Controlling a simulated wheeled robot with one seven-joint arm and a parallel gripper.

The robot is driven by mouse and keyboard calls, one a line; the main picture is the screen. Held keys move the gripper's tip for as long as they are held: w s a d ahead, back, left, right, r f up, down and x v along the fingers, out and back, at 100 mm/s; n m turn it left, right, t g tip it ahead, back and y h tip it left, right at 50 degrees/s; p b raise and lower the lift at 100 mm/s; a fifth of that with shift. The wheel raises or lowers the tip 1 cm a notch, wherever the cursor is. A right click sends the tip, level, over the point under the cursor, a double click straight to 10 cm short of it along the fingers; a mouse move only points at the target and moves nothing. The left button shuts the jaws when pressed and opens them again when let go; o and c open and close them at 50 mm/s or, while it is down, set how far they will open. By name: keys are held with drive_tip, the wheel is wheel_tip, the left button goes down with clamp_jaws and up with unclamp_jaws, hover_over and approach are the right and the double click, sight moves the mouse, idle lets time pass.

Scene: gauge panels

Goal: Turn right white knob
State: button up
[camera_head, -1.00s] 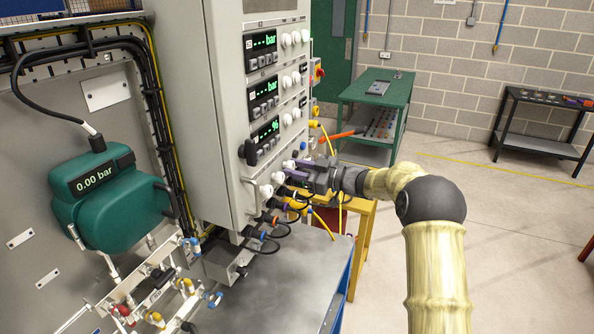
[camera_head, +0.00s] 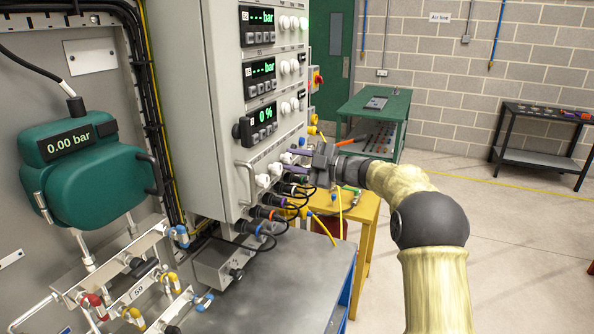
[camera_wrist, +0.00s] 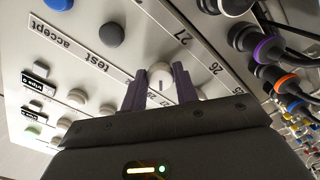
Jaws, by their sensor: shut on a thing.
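A small white knob (camera_wrist: 160,76) sits on the grey panel's sloped lower face, beside the printed "27". The purple fingers of my gripper (camera_wrist: 159,70) are closed on its two sides in the wrist view. In the head view my gripper (camera_head: 297,154) reaches the lower face of the grey cabinet (camera_head: 185,100) from the right. Its fingers hide part of the rightmost white knob (camera_head: 286,158) there. Two more white knobs, a middle one (camera_head: 275,169) and a left one (camera_head: 262,180), stand to its left, clear of the fingers.
Black plugs with coloured rings (camera_head: 268,213) and cables crowd the panel just below the knobs. Digital displays (camera_head: 262,115) stand above. A grey bench top (camera_head: 285,275) lies below, with a yellow stand (camera_head: 360,215) behind. Open floor lies to the right.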

drive_tip(key=shift+a+r+n, duration=0.25)
drive_tip(key=shift+r+n, duration=0.15)
drive_tip(key=shift+n, duration=0.1)
drive_tip(key=shift+d, duration=0.1)
drive_tip(key=o, duration=1)
drive_tip(key=shift+s+f, duration=0.1)
drive_tip(key=shift+s, duration=0.05)
drive_tip(key=shift+c, duration=0.2)
drive_tip(key=shift+d+f+b, duration=0.1)
drive_tip(key=shift+f+b, duration=0.1)
drive_tip(key=shift+b, duration=0.1)
drive_tip(key=shift+d, duration=0.2)
drive_tip(key=b+v, duration=0.4)
drive_tip(key=v, duration=1.3)
drive_tip(key=shift+b, duration=0.3)
